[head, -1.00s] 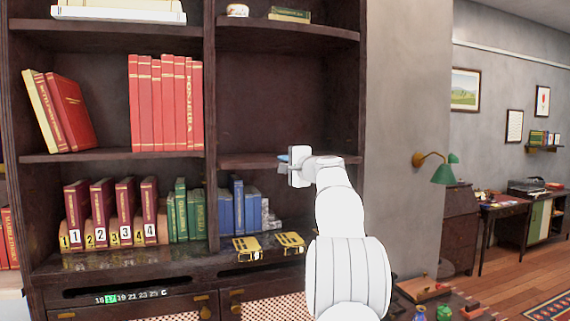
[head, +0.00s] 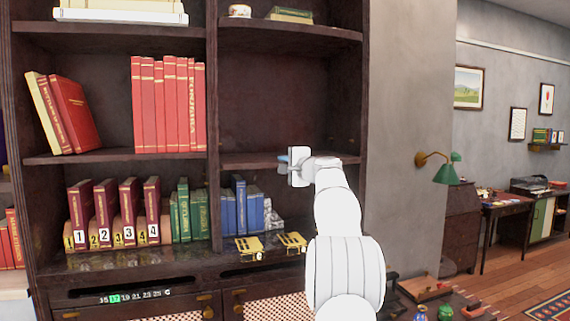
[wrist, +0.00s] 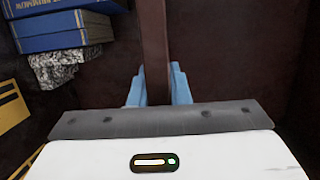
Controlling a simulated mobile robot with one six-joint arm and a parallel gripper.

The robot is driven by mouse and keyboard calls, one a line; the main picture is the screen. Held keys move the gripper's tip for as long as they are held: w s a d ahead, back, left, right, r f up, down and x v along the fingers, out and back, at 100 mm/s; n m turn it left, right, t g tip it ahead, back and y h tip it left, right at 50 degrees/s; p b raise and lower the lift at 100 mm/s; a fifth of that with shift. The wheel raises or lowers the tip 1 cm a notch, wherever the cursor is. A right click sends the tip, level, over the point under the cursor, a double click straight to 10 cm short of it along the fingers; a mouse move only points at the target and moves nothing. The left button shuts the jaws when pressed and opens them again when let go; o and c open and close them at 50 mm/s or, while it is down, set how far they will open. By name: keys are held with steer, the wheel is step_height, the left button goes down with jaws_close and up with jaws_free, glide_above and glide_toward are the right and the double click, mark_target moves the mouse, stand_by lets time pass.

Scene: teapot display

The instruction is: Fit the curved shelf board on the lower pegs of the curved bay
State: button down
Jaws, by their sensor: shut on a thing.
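The curved shelf board (head: 245,159) is dark brown. It lies about level across the right-hand bay (head: 288,100) at middle height. My gripper (head: 284,160) is at its front edge, with blue fingertips shut on it. In the wrist view the board (wrist: 154,45) runs away edge-on between the two blue fingers (wrist: 155,88). The pegs cannot be made out, so I cannot tell whether the board rests on them.
Blue books (head: 240,208) and a grey rough block (head: 272,215) stand below the board. Yellow slotted pieces (head: 248,246) lie on the ledge in front. A green wall lamp (head: 447,172) is to the right.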

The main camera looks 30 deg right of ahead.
steer(key=shift+w+r+p, duration=0.25)
steer(key=shift+w+p, duration=0.05)
steer(key=shift+w, duration=0.1)
steer(key=c, duration=1.3)
jaws_free()
steer(key=shift+f, duration=0.1)
steer(key=shift+d+f, duration=0.1)
steer(key=shift+f, duration=0.15)
steer(key=s+b, duration=0.2)
steer(key=s, duration=0.2)
steer(key=s+b, duration=0.2)
steer(key=s, duration=0.1)
steer(key=shift+s+r, duration=0.2)
steer(key=shift+s, duration=0.2)
